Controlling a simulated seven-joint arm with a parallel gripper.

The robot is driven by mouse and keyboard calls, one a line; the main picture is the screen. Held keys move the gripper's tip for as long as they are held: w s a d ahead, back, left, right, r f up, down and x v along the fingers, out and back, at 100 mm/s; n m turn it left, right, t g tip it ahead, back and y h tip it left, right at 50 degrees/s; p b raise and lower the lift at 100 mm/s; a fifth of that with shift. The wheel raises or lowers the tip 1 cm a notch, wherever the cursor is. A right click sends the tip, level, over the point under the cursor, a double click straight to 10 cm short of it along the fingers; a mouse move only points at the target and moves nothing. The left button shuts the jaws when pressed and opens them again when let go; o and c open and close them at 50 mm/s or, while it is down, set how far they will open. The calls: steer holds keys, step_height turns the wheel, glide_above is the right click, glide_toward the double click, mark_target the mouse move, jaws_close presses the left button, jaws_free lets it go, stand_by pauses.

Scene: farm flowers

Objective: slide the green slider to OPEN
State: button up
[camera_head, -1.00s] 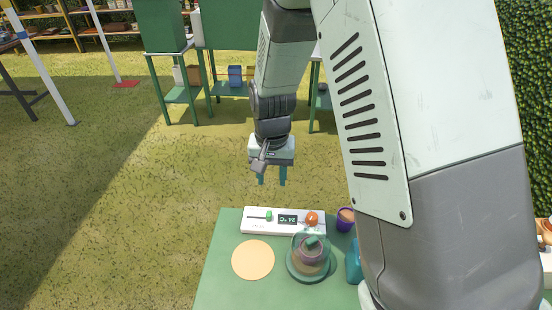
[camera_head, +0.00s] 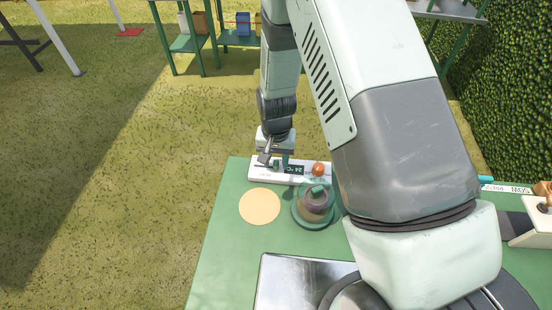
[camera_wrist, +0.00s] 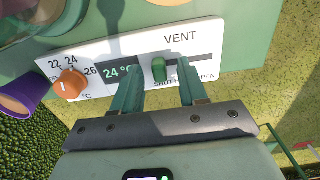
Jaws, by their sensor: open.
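The white control panel (camera_wrist: 100,52) is marked VENT and carries a dark slot with the green slider (camera_wrist: 159,70) in it. The slider stands by the word SHUT, partly covered by my finger; the word OPEN (camera_wrist: 208,77) is to its right in the wrist view. My gripper (camera_wrist: 161,64) is open, with one finger on each side of the slider. I cannot tell whether either finger touches it. In the head view my gripper (camera_head: 281,160) is down at the panel (camera_head: 259,176), and the slider (camera_head: 276,165) is seen close beside a finger.
An orange knob (camera_wrist: 70,85) and a 24 °C display (camera_wrist: 117,71) share the panel. A glass cloche (camera_head: 314,205) and a round orange mat (camera_head: 260,207) are on the green table (camera_head: 232,250) in front of it. A purple pot (camera_wrist: 18,98) is near the panel's end.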

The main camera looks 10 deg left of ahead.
mark_target(255, 166)
jaws_close()
stand_by(0.4)
steer(key=a, duration=0.6)
steer(key=shift+a, duration=0.1)
jaws_free()
step_height(255, 166, up, 11)
stand_by(0.5)
steer(key=shift+f, duration=0.15)
